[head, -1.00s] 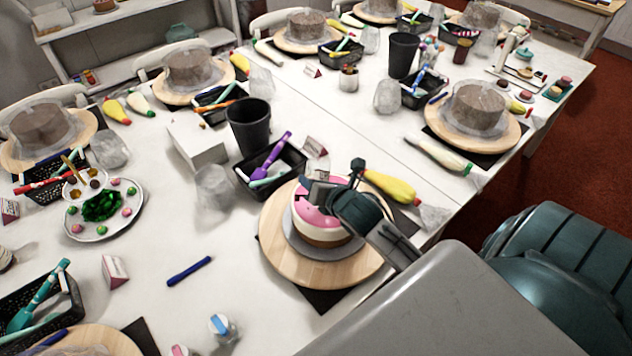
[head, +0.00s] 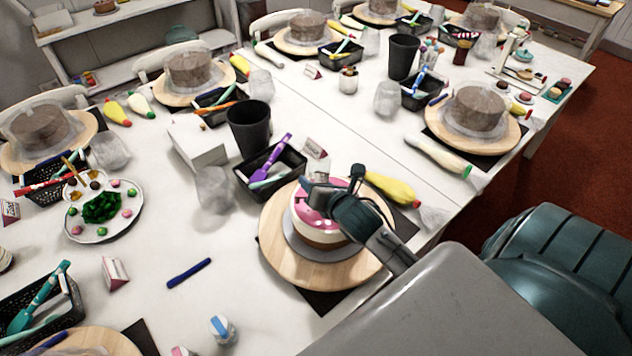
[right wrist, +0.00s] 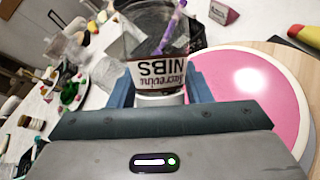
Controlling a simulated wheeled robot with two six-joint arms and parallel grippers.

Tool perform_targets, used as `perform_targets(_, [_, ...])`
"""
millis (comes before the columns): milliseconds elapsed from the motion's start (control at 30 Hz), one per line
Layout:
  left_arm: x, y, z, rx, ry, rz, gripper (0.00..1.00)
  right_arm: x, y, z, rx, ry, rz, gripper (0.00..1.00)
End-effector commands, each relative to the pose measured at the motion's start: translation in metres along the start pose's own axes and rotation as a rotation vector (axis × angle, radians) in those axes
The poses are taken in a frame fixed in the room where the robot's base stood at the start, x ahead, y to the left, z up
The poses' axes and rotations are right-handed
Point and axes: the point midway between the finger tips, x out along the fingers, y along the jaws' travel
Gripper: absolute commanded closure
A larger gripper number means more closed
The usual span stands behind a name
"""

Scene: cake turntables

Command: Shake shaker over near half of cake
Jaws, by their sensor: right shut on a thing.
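The cake (head: 318,218) with pink icing and a white and brown side stands on a grey board on a round wooden turntable (head: 283,256) in the head view. Its pink top (right wrist: 250,90) fills the right of the right wrist view. My right gripper (right wrist: 160,92) is shut on the shaker (right wrist: 158,62), a clear jar with a label reading "NIBS", upside down in that view. In the head view my right gripper (head: 322,190) is above the cake and hides part of it. My left gripper is not in view.
A black basket (head: 243,180) with a purple tool stands behind the turntable. A yellow piping bag (head: 388,187) lies at its right. A black cup (head: 250,128), a white box (head: 196,146) and a blue pen (head: 189,272) are nearby.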

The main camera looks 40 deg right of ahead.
Motion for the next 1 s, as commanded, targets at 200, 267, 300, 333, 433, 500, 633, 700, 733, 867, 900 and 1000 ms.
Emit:
perform_targets(200, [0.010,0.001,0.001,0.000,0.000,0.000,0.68,0.000,0.000,-0.001,-0.022,-0.039,0.012,0.83])
perform_targets(267, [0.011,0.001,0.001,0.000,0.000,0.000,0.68,-0.001,0.000,-0.001,-0.030,-0.050,0.015,0.83])
perform_targets(300, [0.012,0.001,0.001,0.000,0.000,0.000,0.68,-0.001,0.001,0.000,-0.033,-0.056,0.017,0.83])
perform_targets(333, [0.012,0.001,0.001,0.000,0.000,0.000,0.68,-0.001,0.001,0.000,-0.035,-0.059,0.018,0.83])
perform_targets(433, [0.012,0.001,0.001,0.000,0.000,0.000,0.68,-0.002,0.001,0.001,-0.038,-0.063,0.019,0.83])
perform_targets(500, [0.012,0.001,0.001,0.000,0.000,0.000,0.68,-0.002,0.002,0.001,-0.038,-0.063,0.019,0.83])
perform_targets(633, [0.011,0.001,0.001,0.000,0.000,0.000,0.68,-0.002,0.002,0.002,-0.038,-0.063,0.019,0.83])
perform_targets(700, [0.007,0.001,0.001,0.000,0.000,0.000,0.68,-0.002,0.003,0.006,-0.039,-0.063,0.019,0.83])
perform_targets(733, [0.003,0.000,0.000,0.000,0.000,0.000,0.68,-0.001,0.003,0.009,-0.039,-0.063,0.018,0.83])
perform_targets(867, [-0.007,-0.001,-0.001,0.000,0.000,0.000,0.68,0.002,0.003,0.017,-0.039,-0.062,0.018,0.83])
perform_targets(900, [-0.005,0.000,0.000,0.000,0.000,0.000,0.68,0.002,0.002,0.011,-0.037,-0.061,0.018,0.83])
perform_targets(1000, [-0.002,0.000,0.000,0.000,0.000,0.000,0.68,-0.002,0.001,-0.001,-0.037,-0.062,0.018,0.83])
